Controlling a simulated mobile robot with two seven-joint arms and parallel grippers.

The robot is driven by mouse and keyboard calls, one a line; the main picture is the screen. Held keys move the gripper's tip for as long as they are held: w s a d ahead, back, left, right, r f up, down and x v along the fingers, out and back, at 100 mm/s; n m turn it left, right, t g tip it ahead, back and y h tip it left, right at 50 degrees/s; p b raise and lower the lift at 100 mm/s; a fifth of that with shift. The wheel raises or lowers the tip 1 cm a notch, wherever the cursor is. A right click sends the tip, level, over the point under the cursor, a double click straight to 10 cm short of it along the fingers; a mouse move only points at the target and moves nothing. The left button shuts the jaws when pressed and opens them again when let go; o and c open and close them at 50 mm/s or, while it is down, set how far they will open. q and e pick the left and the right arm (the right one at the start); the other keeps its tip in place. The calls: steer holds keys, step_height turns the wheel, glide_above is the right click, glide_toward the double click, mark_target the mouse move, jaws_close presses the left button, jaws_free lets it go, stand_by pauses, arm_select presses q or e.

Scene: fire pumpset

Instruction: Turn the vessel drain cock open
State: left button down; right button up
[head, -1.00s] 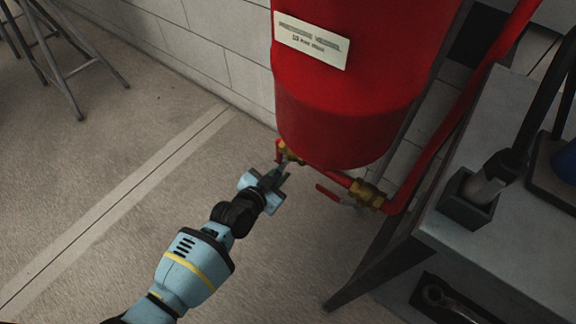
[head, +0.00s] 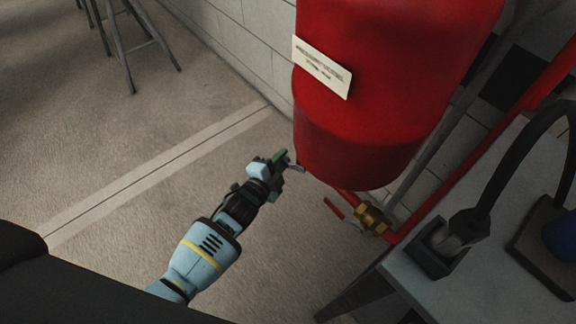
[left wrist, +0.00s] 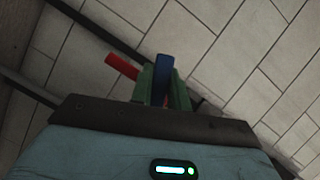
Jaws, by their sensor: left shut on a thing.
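The red pressure vessel (head: 370,120) hangs at the upper right of the head view, with a white label plate. My left gripper (head: 281,159) is at its lower left edge, with green fingers. In the left wrist view the fingers (left wrist: 163,78) are shut on a blue lever (left wrist: 164,66), which seems to be the drain cock's handle. A small grey piece (head: 297,168) shows beside the fingertips in the head view. The cock's body is hidden there by the gripper and vessel. My right gripper is not in view.
A brass valve (head: 371,218) with a red lever (head: 334,208) sits on the red pipe to the right. A grey bench (head: 475,215) with a black-cabled device stands at the right. Stools (head: 140,45) stand far left. Open floor (head: 130,140) lies left of my arm.

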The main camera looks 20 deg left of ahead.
arm_select(q)
steer(key=r+m, duration=0.1)
steer(key=m+t+b, duration=0.1)
steer(key=shift+w+a+r+m, duration=0.15)
steer(key=shift+a+r+m, duration=0.1)
steer(key=shift+r+m, duration=0.1)
steer(key=shift+r+m+t+b, duration=0.4)
steer(key=shift+r+m+t, duration=0.1)
steer(key=shift+m, duration=0.05)
steer(key=shift+r, duration=0.15)
steer(key=c, duration=1.3)
jaws_free()
steer(key=shift+c, duration=0.2)
steer(key=p+v, duration=0.2)
steer(key=v, duration=0.5)
steer(key=shift+s, duration=0.4)
steer(key=shift+a, duration=0.1)
